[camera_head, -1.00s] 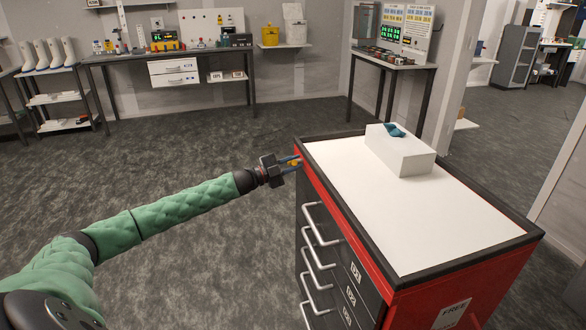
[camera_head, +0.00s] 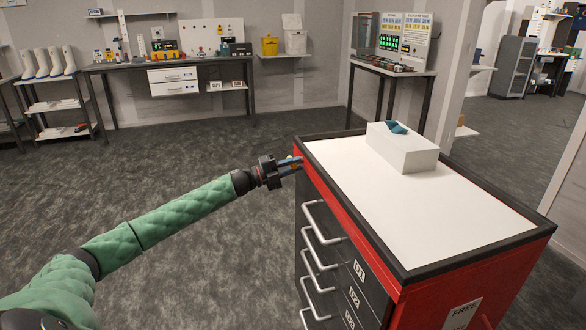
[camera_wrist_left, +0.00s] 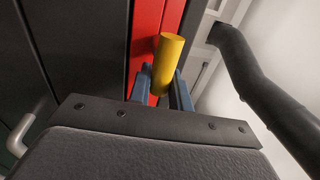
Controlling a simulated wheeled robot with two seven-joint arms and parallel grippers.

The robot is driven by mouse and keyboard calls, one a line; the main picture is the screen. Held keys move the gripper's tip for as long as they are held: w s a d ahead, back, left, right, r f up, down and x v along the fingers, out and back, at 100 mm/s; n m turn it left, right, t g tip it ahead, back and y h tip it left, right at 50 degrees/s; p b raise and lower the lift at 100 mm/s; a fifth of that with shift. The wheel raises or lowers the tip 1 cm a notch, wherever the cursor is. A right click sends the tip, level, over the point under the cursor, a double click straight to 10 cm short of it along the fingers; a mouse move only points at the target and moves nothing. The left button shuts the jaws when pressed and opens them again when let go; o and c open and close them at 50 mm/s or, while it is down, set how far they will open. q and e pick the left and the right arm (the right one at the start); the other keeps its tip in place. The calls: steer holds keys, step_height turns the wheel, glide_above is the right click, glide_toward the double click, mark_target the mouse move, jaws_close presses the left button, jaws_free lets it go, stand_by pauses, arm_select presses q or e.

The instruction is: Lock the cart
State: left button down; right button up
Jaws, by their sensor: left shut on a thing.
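The cart (camera_head: 432,220) is a red and black drawer cabinet with a white top, at the right of the head view. Its side bears several drawers with pale handles, and a label reading FREE (camera_head: 461,314) is on its red end. My left gripper (camera_head: 296,162) is at the cart's far left upper edge. In the left wrist view its two blue fingers (camera_wrist_left: 163,92) are shut on a yellow cylindrical piece (camera_wrist_left: 171,52) in front of the red strip. Where the yellow piece joins the cart is hidden. My right gripper is not in view.
A white box (camera_head: 402,150) with a teal item on it stands on the cart top. A workbench (camera_head: 175,62) and a boot rack (camera_head: 55,100) stand along the back wall. Grey floor left of the cart is clear.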

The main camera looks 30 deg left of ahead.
arm_select(q)
steer(key=shift+d+f, duration=0.1)
steer(key=shift+f, duration=0.05)
steer(key=c, duration=1.3)
jaws_free()
steer(key=shift+c, duration=0.2)
steer(key=shift+s, duration=0.1)
steer(key=b+v, duration=0.1)
steer(key=v, duration=0.6)
steer(key=shift+s+a, duration=0.25)
steer(key=shift+a, duration=0.05)
steer(key=shift+f, duration=0.1)
